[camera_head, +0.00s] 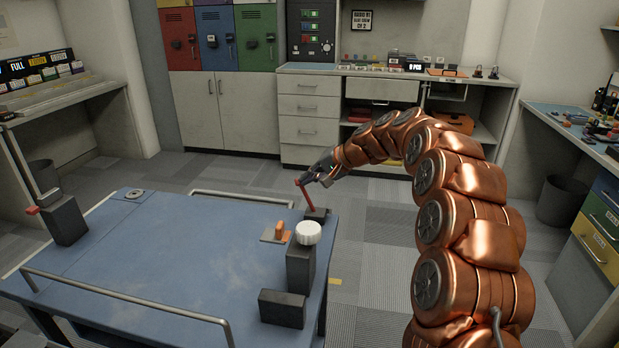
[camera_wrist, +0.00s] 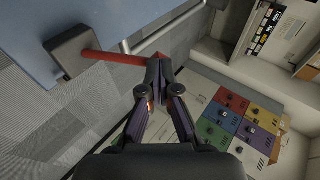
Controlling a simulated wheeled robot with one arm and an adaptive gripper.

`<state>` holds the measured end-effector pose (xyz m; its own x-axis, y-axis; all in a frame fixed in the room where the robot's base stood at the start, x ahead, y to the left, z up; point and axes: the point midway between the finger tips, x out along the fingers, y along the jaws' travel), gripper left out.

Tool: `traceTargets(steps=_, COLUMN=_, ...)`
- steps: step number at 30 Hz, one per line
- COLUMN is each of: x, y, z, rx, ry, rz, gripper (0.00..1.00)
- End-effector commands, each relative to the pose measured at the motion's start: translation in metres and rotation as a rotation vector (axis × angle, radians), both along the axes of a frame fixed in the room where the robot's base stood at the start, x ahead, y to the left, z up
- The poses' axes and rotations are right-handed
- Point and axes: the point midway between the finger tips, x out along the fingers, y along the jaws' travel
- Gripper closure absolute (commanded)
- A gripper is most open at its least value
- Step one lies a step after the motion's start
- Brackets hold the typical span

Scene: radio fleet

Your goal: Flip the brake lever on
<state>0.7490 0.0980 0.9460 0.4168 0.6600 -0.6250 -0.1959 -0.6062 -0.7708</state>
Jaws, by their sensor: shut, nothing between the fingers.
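A red lever (camera_head: 306,197) stands on a small dark base (camera_head: 316,214) at the far right corner of my blue cart top. It rises from the base and leans to the left in the head view. In the wrist view the red lever (camera_wrist: 112,57) runs from its dark base (camera_wrist: 72,52) to beside my fingertips. My gripper (camera_head: 307,181) is at the lever's free end. In the wrist view my gripper (camera_wrist: 158,67) is shut and empty, its fingertips close against the lever's end. I cannot tell whether they touch it.
A white knob (camera_head: 308,232) on a dark post, an orange switch (camera_head: 279,229) and a dark block (camera_head: 282,309) stand near the lever. A dark block with a red-tipped piece (camera_head: 66,221) stands at the left. The middle of the blue top (camera_head: 170,250) is clear.

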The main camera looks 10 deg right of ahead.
Motion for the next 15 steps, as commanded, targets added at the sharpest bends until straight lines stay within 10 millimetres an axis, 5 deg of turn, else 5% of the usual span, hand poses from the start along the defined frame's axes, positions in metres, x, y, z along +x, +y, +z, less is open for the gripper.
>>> traceTargets(steps=8, x=-0.006, y=-0.011, z=0.011, rx=0.001, ry=0.0, rz=0.002, gripper=1.0)
traceTargets(steps=15, x=-0.022, y=-0.041, z=0.038, rx=0.001, ry=-0.003, rz=0.002, gripper=1.0)
